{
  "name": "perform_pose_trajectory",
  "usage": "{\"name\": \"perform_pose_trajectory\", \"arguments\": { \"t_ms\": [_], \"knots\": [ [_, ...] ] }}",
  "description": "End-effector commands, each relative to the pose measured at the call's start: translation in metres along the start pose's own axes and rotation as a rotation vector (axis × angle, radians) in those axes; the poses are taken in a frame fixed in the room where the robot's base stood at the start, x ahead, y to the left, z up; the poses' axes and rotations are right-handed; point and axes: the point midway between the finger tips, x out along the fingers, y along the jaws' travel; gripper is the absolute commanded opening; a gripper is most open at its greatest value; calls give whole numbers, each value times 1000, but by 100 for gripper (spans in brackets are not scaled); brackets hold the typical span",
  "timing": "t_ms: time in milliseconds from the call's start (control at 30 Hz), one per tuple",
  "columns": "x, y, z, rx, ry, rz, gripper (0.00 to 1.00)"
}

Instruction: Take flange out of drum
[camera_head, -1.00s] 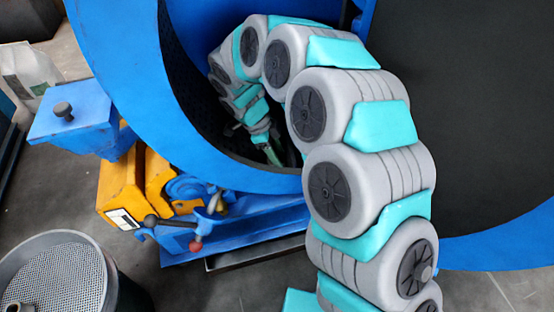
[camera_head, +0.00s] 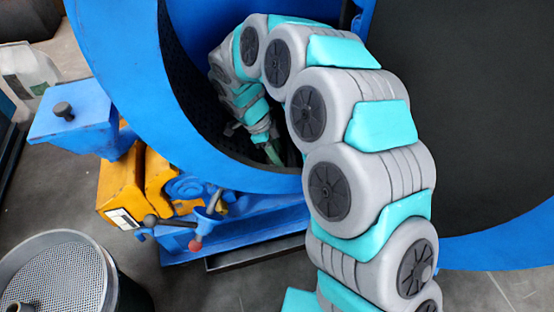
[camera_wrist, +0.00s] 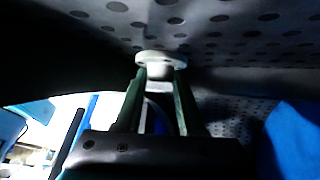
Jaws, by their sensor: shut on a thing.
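The drum (camera_head: 120,90) is a large blue shell with a round opening and a dark inside. My arm reaches in through the opening, and my gripper (camera_head: 275,153) is low inside the drum, small and partly shaded. In the wrist view the flange (camera_wrist: 161,58) is a pale disc with a short neck. The green fingers of my gripper (camera_wrist: 160,80) are shut on its neck. The flange's disc is close to the perforated drum wall (camera_wrist: 235,45); I cannot tell whether they touch. The flange cannot be made out in the head view.
The open blue door (camera_head: 480,255) with a dark inner face is at right. A basket with a perforated inside (camera_head: 60,270) stands at lower left, holding a metal part (camera_head: 18,307). A blue bracket (camera_head: 75,115) and yellow parts (camera_head: 122,187) sit beside the drum.

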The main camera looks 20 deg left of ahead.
Motion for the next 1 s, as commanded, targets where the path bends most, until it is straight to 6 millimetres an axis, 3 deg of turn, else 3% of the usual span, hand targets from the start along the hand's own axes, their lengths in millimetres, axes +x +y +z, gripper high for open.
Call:
{"name": "perform_pose_trajectory", "arguments": {
  "t_ms": [267, 700, 1000],
  "knots": [
    [-12, -1, -5, 2, -1, -1, 0],
    [-82, 1, -34, 3, 0, -2, 0],
    [-93, 2, -38, 0, -1, -1, 0]
  ]
}}
